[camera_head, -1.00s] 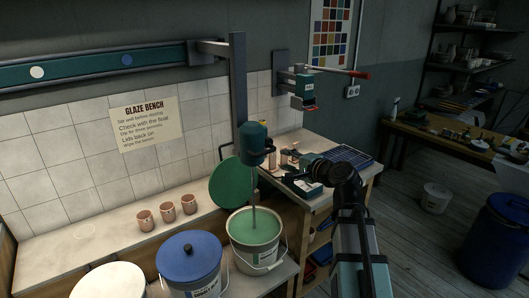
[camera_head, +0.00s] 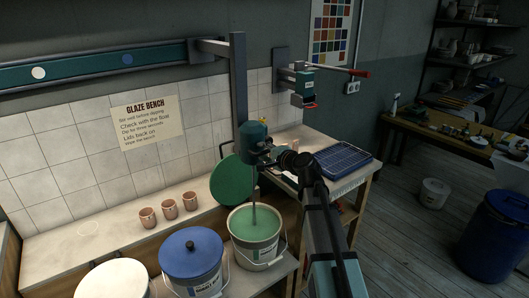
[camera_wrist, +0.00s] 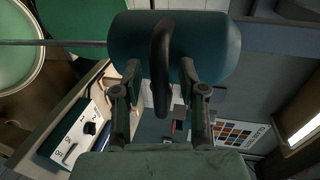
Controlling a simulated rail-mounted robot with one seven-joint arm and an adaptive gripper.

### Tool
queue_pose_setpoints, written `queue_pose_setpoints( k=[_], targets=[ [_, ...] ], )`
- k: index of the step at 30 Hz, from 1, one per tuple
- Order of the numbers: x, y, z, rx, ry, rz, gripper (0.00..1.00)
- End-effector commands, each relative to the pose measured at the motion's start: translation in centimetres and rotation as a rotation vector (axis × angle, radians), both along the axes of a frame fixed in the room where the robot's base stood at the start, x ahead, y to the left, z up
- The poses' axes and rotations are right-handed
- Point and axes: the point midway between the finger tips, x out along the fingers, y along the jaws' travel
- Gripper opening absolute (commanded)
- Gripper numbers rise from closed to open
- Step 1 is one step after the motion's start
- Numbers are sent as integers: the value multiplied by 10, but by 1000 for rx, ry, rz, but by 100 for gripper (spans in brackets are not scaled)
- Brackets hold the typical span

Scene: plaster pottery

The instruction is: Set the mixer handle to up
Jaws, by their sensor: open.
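The mixer's teal motor head (camera_head: 252,136) hangs on a dark vertical post (camera_head: 239,80). Its shaft reaches down into an open bucket of green glaze (camera_head: 256,222). In the wrist view the motor head (camera_wrist: 210,42) fills the top middle, and the dark curved mixer handle (camera_wrist: 161,70) stands out from it. My gripper (camera_wrist: 160,78) is open, with one finger on each side of the handle and visible gaps between. In the head view my gripper (camera_head: 274,158) is close against the motor head's lower right and hides the handle there.
A green lid (camera_head: 230,180) leans behind the bucket. A blue-lidded bucket (camera_head: 190,250) stands to its left, and several clay cups (camera_head: 170,209) sit on the bench. A blue tray (camera_head: 343,160) lies to the right, below a wall-mounted lever device (camera_head: 305,85).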

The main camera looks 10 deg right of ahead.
Motion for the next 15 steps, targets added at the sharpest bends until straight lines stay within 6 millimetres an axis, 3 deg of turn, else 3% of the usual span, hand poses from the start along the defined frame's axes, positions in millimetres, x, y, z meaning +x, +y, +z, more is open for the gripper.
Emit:
queue_pose_setpoints(
  k=[4, 5, 8, 15],
  targets=[
    [0, 0, 0, 0, 0, 0, 41],
    [0, 0, 0, 0, 0, 0, 34],
    [0, 0, 0, 0, 0, 0, 0],
    [0, 0, 1, 0, 0, 0, 0]
  ],
)
